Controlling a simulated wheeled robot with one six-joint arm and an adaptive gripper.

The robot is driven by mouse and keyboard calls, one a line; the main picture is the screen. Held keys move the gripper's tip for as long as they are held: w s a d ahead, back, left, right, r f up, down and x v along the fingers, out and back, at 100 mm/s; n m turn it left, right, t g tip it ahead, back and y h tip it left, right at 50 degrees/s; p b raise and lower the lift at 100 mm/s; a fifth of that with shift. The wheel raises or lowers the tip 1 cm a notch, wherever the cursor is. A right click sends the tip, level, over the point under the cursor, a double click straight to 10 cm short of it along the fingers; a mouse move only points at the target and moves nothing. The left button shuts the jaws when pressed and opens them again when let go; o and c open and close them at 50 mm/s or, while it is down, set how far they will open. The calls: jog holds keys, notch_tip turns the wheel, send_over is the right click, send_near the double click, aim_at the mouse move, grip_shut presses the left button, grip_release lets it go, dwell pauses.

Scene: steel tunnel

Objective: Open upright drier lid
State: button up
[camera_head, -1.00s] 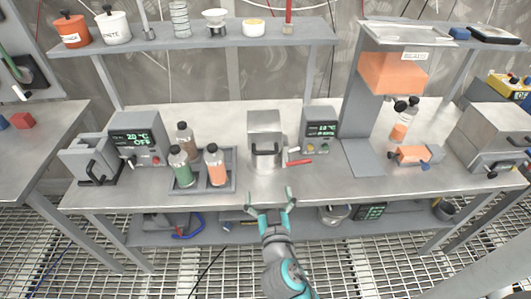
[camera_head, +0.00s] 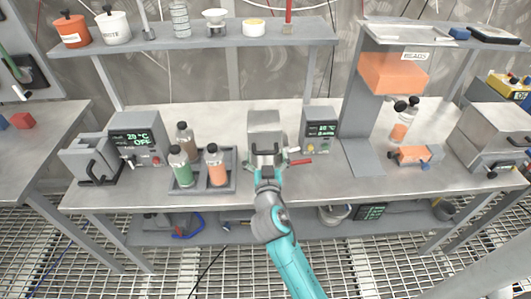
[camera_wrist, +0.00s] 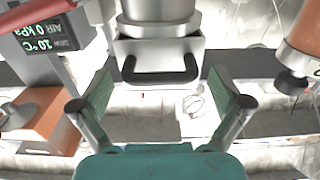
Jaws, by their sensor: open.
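The upright drier (camera_head: 265,124) is a grey metal box standing at the middle of the bench. A dark bar handle (camera_head: 266,152) sits on its front, and the lid looks closed. In the wrist view the handle (camera_wrist: 160,76) shows as a black U-shaped bar below a grey metal face. My gripper (camera_head: 268,162) is in front of the drier at handle height. In the wrist view my gripper (camera_wrist: 162,88) is open, with one green-padded finger on each side of the handle. A gap shows between each finger and the handle, which is not gripped.
A control box (camera_head: 319,130) with a lit display stands right of the drier, with a red lever (camera_head: 301,162) before it. A grey tray (camera_head: 229,184) of bottles stands left. A shelf (camera_head: 224,36) runs above. The bench front (camera_head: 330,183) right of my gripper is clear.

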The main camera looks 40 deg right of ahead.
jog(key=shift+w+d, duration=0.25)
jog(key=shift+w, duration=0.05)
